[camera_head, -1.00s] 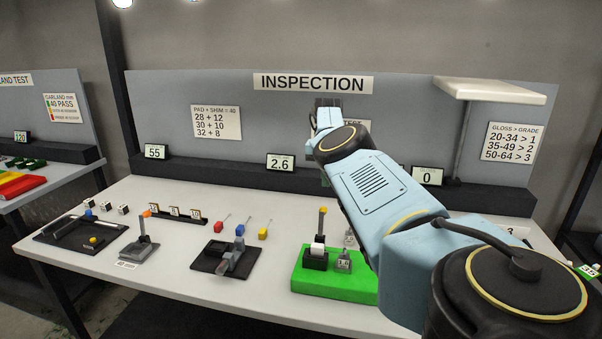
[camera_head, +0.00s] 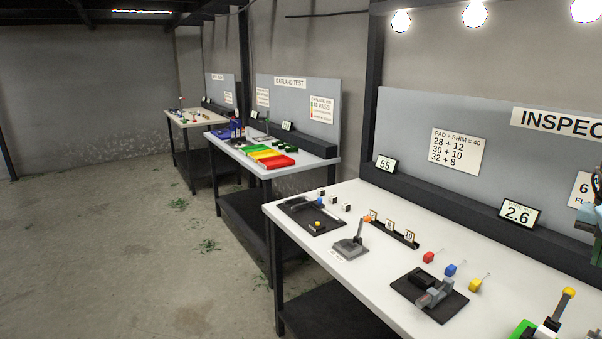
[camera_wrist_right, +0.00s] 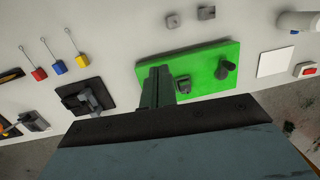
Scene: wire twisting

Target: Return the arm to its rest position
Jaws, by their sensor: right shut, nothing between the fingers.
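My right gripper (camera_wrist_right: 157,88) shows in the right wrist view, its dark fingers together with nothing between them. It hangs above the inspection table (camera_wrist_right: 118,25), in front of the green mat (camera_wrist_right: 205,60) in that picture. Only a small part of my right arm (camera_head: 597,215) shows at the right edge of the head view. My left arm and gripper are in neither view.
The inspection table (camera_head: 375,270) holds dark fixtures (camera_head: 430,293), a grey stand (camera_head: 350,246) and red, blue and yellow blocks (camera_head: 475,286). The garland test table (camera_head: 232,150) stands further back. The floor (camera_head: 110,250) at left is mostly clear.

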